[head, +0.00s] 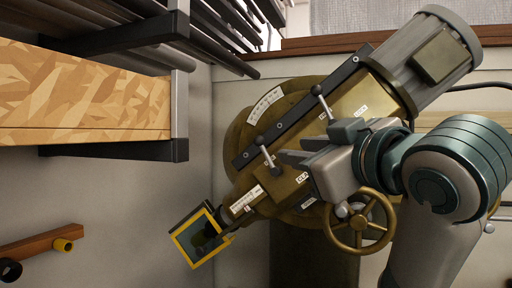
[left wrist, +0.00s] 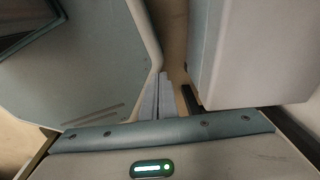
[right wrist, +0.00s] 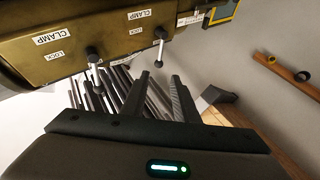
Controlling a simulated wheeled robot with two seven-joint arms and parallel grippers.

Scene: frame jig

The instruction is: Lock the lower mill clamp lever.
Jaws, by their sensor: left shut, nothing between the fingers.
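In the right wrist view this lever (right wrist: 160,46) hangs beyond the fingertips, beside CLAMP and LOCK labels. The other clamp lever (head: 322,102) is farther up the head and also shows in the right wrist view (right wrist: 93,58). My right gripper (right wrist: 162,82) is open and empty, apart from both levers. My left gripper (left wrist: 158,82) is shut and empty; it is out of the head view.
A brass handwheel (head: 360,246) lies just below my right wrist. The yellow-framed window (head: 200,238) hangs off the mill's lower end. A wood-patterned board (head: 85,95) with dark rails stands at the left. A brown bar (head: 40,244) is at the lower left.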

